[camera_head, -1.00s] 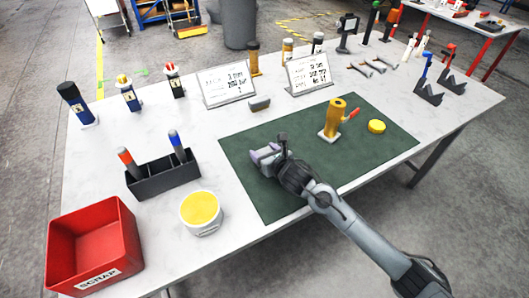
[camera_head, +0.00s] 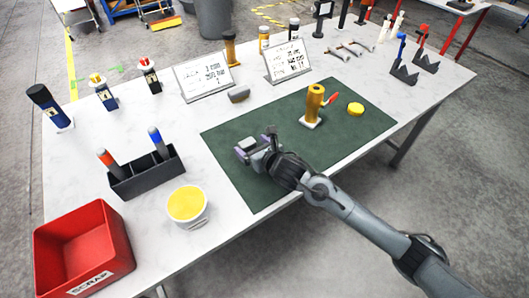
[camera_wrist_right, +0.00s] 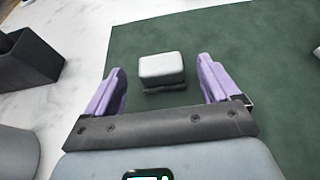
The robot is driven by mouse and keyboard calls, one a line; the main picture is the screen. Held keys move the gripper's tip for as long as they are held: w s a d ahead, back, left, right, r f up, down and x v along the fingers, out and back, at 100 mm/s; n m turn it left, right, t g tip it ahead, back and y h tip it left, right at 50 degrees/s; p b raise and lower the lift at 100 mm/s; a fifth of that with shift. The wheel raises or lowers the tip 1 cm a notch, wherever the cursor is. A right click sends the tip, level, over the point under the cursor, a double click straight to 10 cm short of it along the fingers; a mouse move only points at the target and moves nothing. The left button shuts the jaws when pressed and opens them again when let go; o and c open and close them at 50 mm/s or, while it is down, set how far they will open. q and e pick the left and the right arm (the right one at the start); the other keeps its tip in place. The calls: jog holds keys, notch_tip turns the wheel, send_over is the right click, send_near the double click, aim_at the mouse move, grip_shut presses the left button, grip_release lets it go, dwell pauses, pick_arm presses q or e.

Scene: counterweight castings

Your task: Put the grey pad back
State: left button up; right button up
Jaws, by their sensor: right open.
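The grey pad (camera_wrist_right: 162,70) is a small block with a pale rounded top and a darker base. In the right wrist view it rests on the green mat (camera_wrist_right: 215,38), just ahead of my right gripper. My right gripper (camera_wrist_right: 163,78) is open, its purple fingers on either side of the pad with gaps on both sides. In the head view the right gripper (camera_head: 252,149) is low over the left part of the mat (camera_head: 245,185) and partly hides the pad. My left gripper is not in view.
A yellow cylinder (camera_head: 314,102) with a red handle and a yellow disc (camera_head: 355,109) sit on the mat. Left stand a black holder (camera_head: 148,180), a yellow-topped white tub (camera_head: 187,206) and a red scrap bin (camera_head: 84,248). A grey rounded block (camera_head: 238,95) lies near the signs.

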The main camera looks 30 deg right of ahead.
jog(key=p+v, duration=0.1)
jog(key=v, duration=0.7)
jog(key=shift+s, duration=0.1)
